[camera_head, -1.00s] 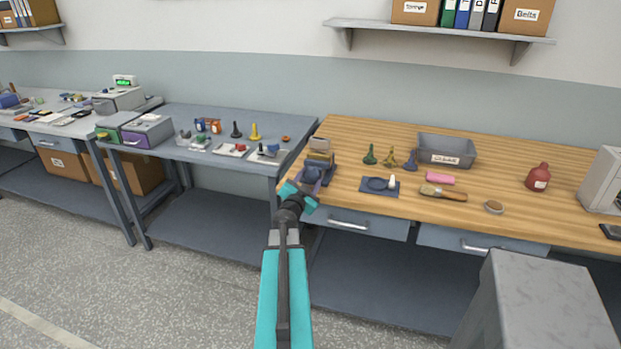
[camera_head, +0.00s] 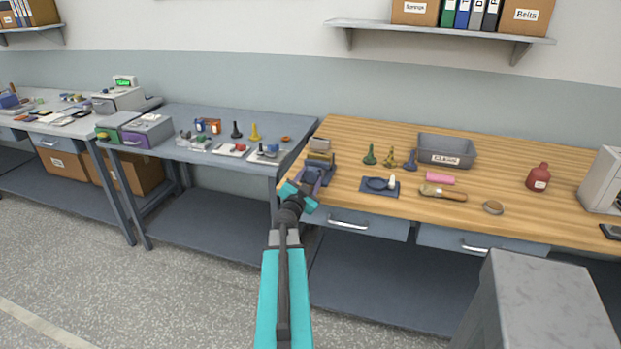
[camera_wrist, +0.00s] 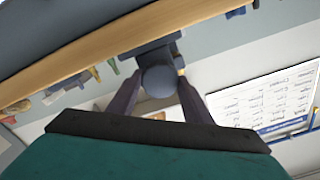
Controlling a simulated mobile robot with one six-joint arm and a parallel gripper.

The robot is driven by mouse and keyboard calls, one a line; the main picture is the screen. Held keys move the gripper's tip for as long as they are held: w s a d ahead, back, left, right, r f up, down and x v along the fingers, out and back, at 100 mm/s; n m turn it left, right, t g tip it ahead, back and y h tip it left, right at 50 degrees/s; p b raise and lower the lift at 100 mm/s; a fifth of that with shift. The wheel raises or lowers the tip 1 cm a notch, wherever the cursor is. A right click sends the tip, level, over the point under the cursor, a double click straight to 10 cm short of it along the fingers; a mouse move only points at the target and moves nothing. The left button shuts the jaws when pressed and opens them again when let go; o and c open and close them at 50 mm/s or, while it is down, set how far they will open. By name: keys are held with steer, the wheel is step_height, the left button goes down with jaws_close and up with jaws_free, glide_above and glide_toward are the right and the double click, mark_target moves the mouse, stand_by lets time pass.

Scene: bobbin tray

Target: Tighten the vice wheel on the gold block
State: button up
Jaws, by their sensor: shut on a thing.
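The vice (camera_head: 326,171) stands at the left front corner of the wooden bench. The gold block (camera_head: 321,157) sits at its top, between the jaws as far as I can see. My gripper (camera_head: 311,180) is at the front of the vice and hides its wheel in the head view. In the wrist view the round dark blue-grey wheel (camera_wrist: 160,81) lies between my two fingers, and my gripper is shut on it. The gold block is not clear in the wrist view.
Several small funnel-shaped pieces, a grey bin (camera_head: 446,150), a pink block (camera_head: 440,178) and a brush (camera_head: 442,192) lie farther right. A grey table (camera_head: 215,125) stands left.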

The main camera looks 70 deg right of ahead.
steer(key=o, duration=1)
steer(key=shift+o, duration=0.2)
steer(key=shift+a, duration=0.2)
steer(key=a+p, duration=0.5)
steer(key=a, duration=0.3)
steer(key=shift+s+a+r, duration=0.15)
steer(key=shift+s+a, duration=0.05)
steer(key=shift+s, duration=0.05)
steer(key=a+p, duration=0.1)
steer(key=p, duration=0.3)
steer(key=shift+a, duration=0.2)
